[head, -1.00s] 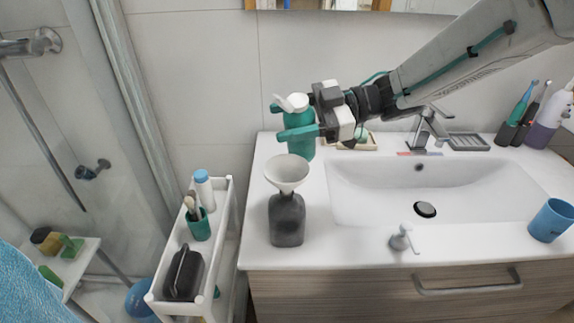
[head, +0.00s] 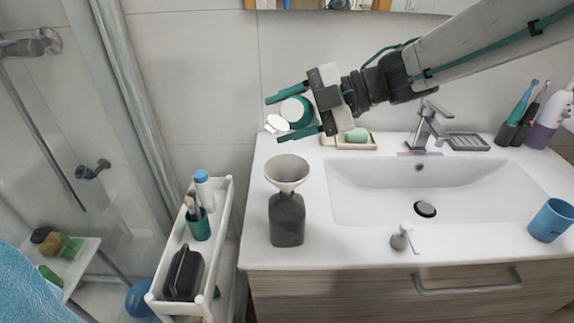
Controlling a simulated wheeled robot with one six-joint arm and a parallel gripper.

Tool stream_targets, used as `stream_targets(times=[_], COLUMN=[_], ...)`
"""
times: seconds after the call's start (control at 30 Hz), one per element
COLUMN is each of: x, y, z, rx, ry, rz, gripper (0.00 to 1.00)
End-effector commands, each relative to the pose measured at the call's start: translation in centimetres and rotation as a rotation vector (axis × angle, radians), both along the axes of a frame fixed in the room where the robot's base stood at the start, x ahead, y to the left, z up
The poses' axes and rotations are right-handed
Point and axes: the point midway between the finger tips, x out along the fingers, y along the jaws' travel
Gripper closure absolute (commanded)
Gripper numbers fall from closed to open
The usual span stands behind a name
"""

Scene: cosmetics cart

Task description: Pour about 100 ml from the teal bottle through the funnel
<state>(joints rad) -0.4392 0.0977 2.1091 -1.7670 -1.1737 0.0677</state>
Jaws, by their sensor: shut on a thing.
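The teal bottle (head: 297,110) is held in the air above the counter's back left, tipped so that its mouth end faces the camera. Its white flip cap (head: 278,124) hangs at the lower left of the mouth. My gripper (head: 292,115) is shut on the bottle, with one teal finger above it and one below. The funnel (head: 287,170), a pale grey cone, sits in the neck of a dark grey bottle (head: 287,220) that stands upright on the counter. The held bottle is above and behind the funnel. I see no liquid stream.
The white counter (head: 350,250) has a basin (head: 440,190) to the right, with a faucet (head: 428,125) behind it. A white cart (head: 160,300) is left.

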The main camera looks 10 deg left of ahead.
Motion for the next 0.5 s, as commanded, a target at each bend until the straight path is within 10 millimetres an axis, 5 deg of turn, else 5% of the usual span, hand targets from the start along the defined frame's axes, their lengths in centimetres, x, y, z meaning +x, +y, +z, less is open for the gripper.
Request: stream_targets(times=[0.5], x=[0.35], y=[0.0], z=[-0.62], rx=[-0.009], ry=[-0.235], rz=[0.001], gripper=[0.79])
